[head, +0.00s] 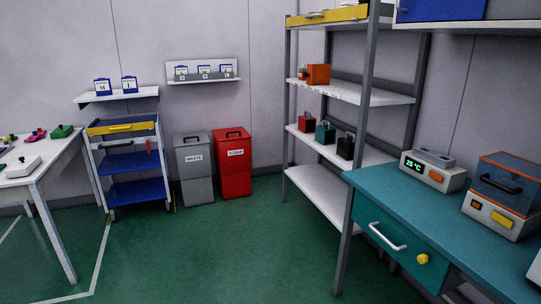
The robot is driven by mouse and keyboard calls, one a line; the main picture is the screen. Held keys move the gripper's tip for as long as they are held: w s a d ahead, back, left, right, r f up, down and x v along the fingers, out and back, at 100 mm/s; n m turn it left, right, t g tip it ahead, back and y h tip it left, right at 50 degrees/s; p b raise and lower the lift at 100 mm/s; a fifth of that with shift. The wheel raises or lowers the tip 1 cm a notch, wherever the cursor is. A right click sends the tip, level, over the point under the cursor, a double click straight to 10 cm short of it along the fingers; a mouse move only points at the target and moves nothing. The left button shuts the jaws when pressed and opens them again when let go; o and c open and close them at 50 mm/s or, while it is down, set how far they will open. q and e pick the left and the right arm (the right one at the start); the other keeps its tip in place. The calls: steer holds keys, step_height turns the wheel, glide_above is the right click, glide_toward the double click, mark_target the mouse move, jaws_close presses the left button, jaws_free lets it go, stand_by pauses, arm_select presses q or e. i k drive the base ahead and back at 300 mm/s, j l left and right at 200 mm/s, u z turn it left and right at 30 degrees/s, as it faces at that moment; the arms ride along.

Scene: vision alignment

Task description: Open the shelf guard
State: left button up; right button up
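A tall grey rack with white shelves (355,92) stands right of centre against the back wall. A yellow bar (340,14) with a dark handle-like part at its left lies across the front of its top level, cut by the picture's top edge. A blue cart (140,162) at the left carries a yellow front panel (108,130) with a handle at its top tray. I cannot tell for certain which yellow part is the shelf guard. Neither of my grippers is in view.
A teal bench (400,205) with a drawer fills the right front, carrying a temperature device (432,170) and a lidded box (505,185). Grey (194,178) and red (233,172) bins stand at the back. A white table (50,165) is at left. The green floor between is clear.

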mark_target(356, 12)
steer(key=i+u, duration=0.15)
steer(key=i, duration=1.9)
steer(key=j, duration=0.1)
